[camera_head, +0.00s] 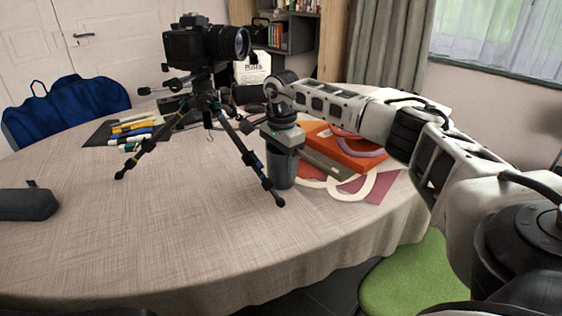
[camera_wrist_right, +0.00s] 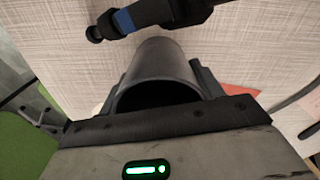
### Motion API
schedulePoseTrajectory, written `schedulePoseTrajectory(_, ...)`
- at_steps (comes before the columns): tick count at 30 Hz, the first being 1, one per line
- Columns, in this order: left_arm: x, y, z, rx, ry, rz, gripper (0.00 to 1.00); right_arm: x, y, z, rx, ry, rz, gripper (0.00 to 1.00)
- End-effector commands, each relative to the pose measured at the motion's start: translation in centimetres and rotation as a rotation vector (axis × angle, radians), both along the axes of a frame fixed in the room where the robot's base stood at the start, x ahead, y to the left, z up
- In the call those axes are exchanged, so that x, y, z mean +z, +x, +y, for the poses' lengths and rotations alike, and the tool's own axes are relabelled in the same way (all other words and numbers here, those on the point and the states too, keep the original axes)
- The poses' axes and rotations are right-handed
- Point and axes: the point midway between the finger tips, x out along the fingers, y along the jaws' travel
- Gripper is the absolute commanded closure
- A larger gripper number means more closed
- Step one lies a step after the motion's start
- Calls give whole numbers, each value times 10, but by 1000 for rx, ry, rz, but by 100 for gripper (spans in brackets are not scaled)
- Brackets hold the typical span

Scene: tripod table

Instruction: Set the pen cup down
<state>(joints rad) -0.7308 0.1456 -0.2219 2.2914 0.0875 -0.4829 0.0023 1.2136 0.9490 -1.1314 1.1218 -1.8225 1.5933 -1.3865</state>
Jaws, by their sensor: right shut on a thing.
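The pen cup (camera_head: 282,171) is a dark grey cylinder, upright near the middle of the head view. My right gripper (camera_head: 283,142) comes down over it from above and is shut on it. In the right wrist view the cup (camera_wrist_right: 163,62) sits between the two fingers, with its dark open mouth toward the camera. Its lower end is close to the tabletop, but I cannot tell whether it touches. My left gripper is out of view.
A camera (camera_head: 205,44) stands on a tripod (camera_head: 208,103), with one leg right beside the cup. Pens (camera_head: 133,129) lie left; orange and pink items (camera_head: 345,147) lie right. A dark case (camera_head: 28,203) lies far left. The tablecloth (camera_head: 170,230) is clear in front.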

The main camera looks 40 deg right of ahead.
Motion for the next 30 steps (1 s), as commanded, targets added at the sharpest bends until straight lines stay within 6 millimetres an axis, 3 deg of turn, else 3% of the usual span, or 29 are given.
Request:
schedulePoseTrajectory(1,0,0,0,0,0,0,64,-1,0,0,0,0,1,27)
schedulePoseTrajectory(3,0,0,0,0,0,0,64,-1,0,0,0,0,1,13)
schedulePoseTrajectory(14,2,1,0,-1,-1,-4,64,6,0,0,0,0,-1,13)
schedulePoseTrajectory(30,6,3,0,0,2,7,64,108,-1,0,0,1,-2,13)
